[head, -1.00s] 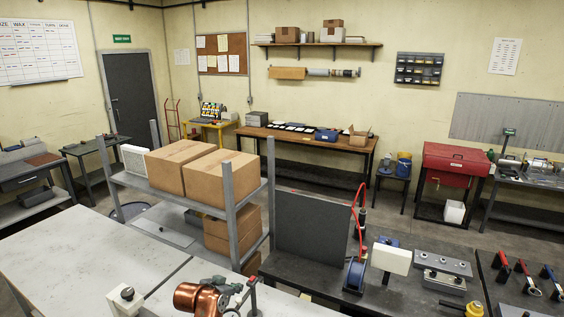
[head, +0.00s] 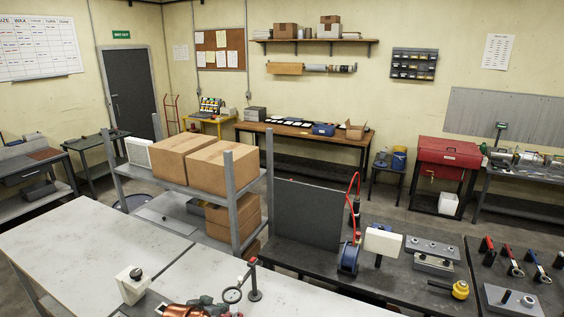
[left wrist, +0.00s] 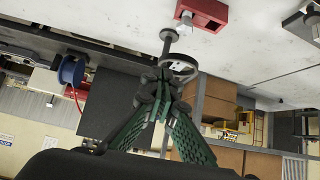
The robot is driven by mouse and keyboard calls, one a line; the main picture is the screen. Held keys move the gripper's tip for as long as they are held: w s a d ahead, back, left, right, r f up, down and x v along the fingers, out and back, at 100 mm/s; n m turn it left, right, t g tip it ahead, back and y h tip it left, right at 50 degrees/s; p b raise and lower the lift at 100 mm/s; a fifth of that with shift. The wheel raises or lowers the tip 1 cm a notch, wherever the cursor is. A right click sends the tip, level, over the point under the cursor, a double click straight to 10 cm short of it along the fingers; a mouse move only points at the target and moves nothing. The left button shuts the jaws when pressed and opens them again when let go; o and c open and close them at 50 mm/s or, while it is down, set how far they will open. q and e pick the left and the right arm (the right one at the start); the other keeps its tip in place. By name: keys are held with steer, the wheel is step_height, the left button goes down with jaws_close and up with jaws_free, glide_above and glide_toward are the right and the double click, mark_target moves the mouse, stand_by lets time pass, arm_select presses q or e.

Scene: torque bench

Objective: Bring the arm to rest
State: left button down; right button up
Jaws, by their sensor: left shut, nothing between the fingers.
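My left gripper (head: 205,304) is at the bottom edge of the head view, low over the near light-topped bench, with a copper-coloured part of my arm beside it. In the left wrist view my left gripper (left wrist: 160,92) has its green-sided fingers together, with nothing seen between them. A dark post stand (head: 254,282) with a round ring-shaped part stands just right of the gripper. In the wrist view the ring (left wrist: 182,66) lies just beyond the fingertips; I cannot tell whether they touch. My right gripper is not in view.
A white block with a dark knob (head: 131,286) stands left of the gripper on the light bench (head: 75,250). A red block (left wrist: 206,14) shows in the wrist view. A shelf with cardboard boxes (head: 222,168) and a dark bench with a blue reel (head: 348,258) stand beyond.

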arm_select(q)
steer(key=s+a+f+n+g+y, duration=0.1)
steer(key=s+a+f, duration=0.3)
steer(key=s+f, duration=0.3)
steer(key=s+a+f+n+g+y, duration=0.1)
steer(key=s+a+f, duration=0.35)
steer(key=s, duration=0.55)
steer(key=s+a+f+n+g+y, duration=0.1)
steer(key=s+a+f+g, duration=0.15)
steer(key=s, duration=1.15)
steer(key=s+a+f+n+g+y, duration=0.1)
steer(key=s+a+f, duration=0.15)
steer(key=s, duration=1.25)
step_height(320, 180, down, 37)
steer(key=s+b, duration=0.2)
steer(key=b, duration=0.6)
steer(key=s+f+g+b, duration=0.1)
steer(key=s+f+b, duration=0.2)
steer(key=s+f, duration=0.6)
steer(key=s+f+m+g+b, duration=0.1)
steer(key=s+f+b, duration=0.2)
steer(key=s+f, duration=0.7)
step_height(320, 180, down, 5)
steer(key=shift+s+d+f, duration=0.1)
steer(key=shift+s+d, duration=0.1)
steer(key=shift+s, duration=0.05)
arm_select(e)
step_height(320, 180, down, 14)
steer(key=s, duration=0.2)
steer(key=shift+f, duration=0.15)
